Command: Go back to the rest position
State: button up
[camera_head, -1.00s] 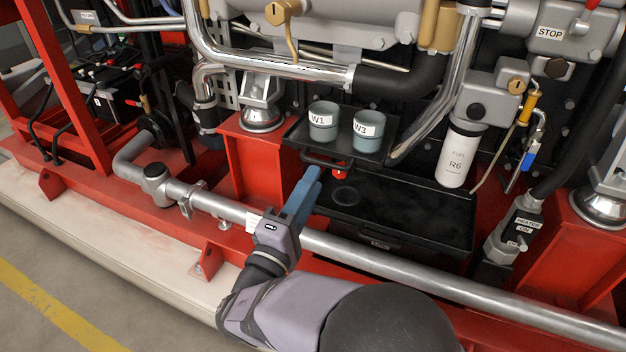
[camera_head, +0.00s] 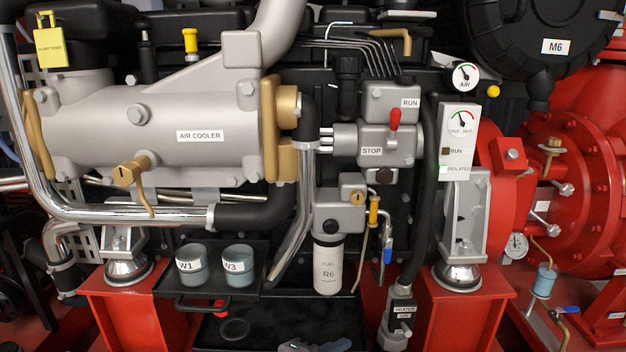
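Only a small part of my gripper (camera_head: 334,346) shows, a bit of grey body and blue finger at the bottom edge. It is low in front of the black lower tray (camera_head: 275,335), and most of it is cut off by the frame. Whether the fingers are apart or together cannot be made out, and I see nothing held. The rest of my arm is out of view.
Cups W1 (camera_head: 192,265) and W3 (camera_head: 238,266) stand upright on a small black shelf (camera_head: 215,290). A dark ring (camera_head: 235,328) lies on the lower tray. The R6 fuel filter (camera_head: 328,265) hangs to the right, near a HEATER switch (camera_head: 403,312).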

jog(key=s+d+f+m+g+y+p, duration=0.2)
jog(key=s+d+m+g+y+p, duration=0.1)
jog(key=s+d+m+g, duration=0.4)
jog(key=s+d+f+m+g+y+p, duration=0.25)
jog(key=s+d+g, duration=0.2)
jog(key=s, duration=0.45)
notch_tip(320, 180, up, 39)
jog(key=a+m+t+y+p, duration=0.1)
jog(key=m+y+p, duration=0.2)
jog(key=p, duration=3.6)
jog(key=shift+s, duration=0.15)
jog(key=shift+f+t+y, duration=0.15)
jog(key=shift+t+y, duration=0.1)
